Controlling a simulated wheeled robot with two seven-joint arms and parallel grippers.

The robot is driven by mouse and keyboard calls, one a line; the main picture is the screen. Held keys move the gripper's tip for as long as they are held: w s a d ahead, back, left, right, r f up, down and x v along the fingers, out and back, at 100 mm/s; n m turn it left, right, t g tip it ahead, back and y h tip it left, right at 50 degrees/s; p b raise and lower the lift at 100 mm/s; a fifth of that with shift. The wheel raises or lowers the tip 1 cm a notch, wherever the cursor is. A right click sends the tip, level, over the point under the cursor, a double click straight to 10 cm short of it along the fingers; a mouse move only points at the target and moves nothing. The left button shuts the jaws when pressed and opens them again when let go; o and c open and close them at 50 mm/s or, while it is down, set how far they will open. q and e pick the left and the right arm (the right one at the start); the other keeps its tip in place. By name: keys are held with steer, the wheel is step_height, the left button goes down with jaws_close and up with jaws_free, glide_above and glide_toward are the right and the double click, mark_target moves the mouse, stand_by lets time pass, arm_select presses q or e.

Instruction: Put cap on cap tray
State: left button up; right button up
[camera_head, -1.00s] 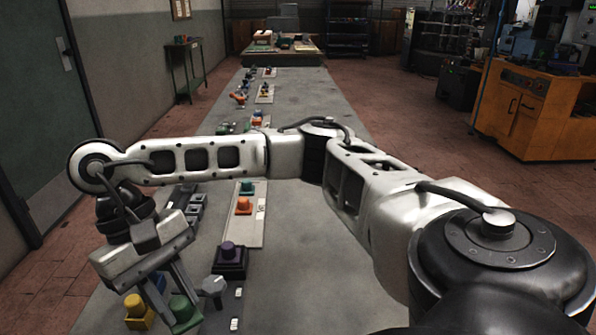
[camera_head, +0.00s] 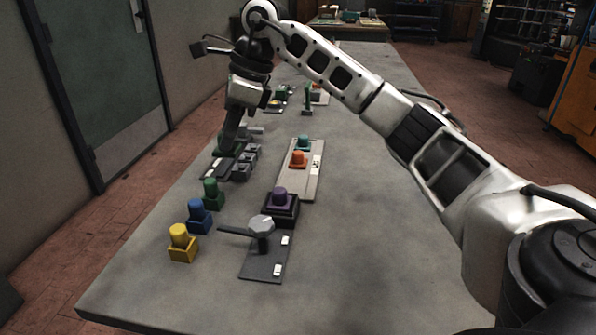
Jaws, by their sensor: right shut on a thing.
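My right gripper (camera_head: 229,143) reaches down over a dark grey fixture at the left of the table. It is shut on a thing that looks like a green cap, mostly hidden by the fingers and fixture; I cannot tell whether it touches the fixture. A pale grey flat tray (camera_head: 313,183) lies to the right, carrying an orange cap (camera_head: 299,160) and a teal cap (camera_head: 303,143). I cannot tell whether this is the cap tray. My left gripper is not in view.
Yellow (camera_head: 180,236), blue (camera_head: 198,210) and green (camera_head: 211,188) pieces stand in holders along the left. A purple piece (camera_head: 281,195) sits in a dark holder near a grey-headed lever (camera_head: 261,226). The table's right side is clear.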

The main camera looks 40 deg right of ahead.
steer(key=d+f, duration=0.2)
steer(key=d, duration=0.2)
steer(key=s+d+f+b, duration=0.1)
steer(key=d+f, duration=0.2)
steer(key=d, duration=0.1)
steer(key=d+f, duration=0.3)
steer(key=d, duration=0.1)
steer(key=shift+s+d+f, duration=0.1)
steer(key=shift+s+d, duration=0.15)
steer(key=shift+s, duration=0.05)
steer(key=shift+s+d+f, duration=0.1)
steer(key=shift+d+f, duration=0.4)
steer(key=shift+f, duration=0.15)
steer(key=shift+d+f+b, duration=0.15)
steer(key=shift+f+b, duration=0.1)
steer(key=shift+f, duration=0.65)
steer(key=shift+d+f+b, duration=0.1)
steer(key=shift+f+b, duration=0.1)
steer(key=shift+f, duration=0.65)
steer(key=shift+f, duration=0.1)
steer(key=o, duration=1)
steer(key=p+v, duration=0.1)
steer(key=v, duration=1.1)
steer(key=shift+s+a+p, duration=0.1)
steer(key=shift+a+p, duration=0.05)
steer(key=shift+p, duration=0.25)
